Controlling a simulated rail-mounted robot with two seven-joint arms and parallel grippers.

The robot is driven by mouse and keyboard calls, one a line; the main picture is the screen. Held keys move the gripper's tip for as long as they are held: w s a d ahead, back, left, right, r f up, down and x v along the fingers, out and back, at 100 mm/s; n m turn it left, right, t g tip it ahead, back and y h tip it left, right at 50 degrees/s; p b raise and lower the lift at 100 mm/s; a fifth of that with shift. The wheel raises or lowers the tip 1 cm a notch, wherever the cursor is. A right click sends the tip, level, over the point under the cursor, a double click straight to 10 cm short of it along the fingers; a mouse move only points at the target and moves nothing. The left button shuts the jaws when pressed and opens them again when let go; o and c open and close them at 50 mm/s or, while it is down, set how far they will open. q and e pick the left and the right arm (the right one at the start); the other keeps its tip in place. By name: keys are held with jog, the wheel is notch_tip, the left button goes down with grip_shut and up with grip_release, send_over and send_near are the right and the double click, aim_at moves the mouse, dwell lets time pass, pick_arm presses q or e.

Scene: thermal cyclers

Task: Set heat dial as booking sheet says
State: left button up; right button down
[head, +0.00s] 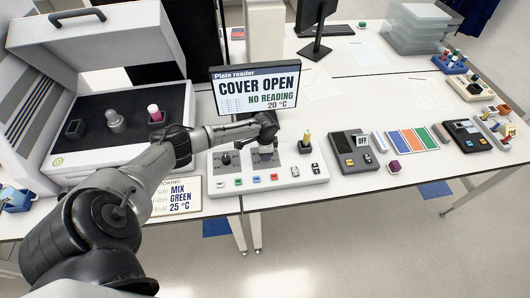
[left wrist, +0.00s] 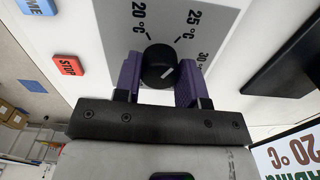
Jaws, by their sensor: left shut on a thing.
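The booking sheet (head: 175,198) lies left of the control panel, partly behind my left arm; it reads MIX, GREEN, Heat 25 °C. The heat dial (left wrist: 160,66) is a black round knob with a white mark, under a scale showing 20, 25 and 30 °C. The mark is on the dial's right part; its exact setting is hard to tell. My left gripper (left wrist: 159,84) has purple fingers shut on either side of the dial. In the head view, my left gripper (head: 265,150) hides the dial on the control panel (head: 270,180). My right gripper is not in view.
The plate reader screen (head: 257,90) reads COVER OPEN, NO READING, 20 °C. The plate reader (head: 110,110) stands open at left. Other devices stand to the right.

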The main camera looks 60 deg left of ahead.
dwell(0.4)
pick_arm(q)
jog(key=o, duration=0.9)
jog(key=shift+r, duration=0.15)
jog(key=shift+r, duration=0.3)
notch_tip(320, 180, up, 13)
dwell(0.3)
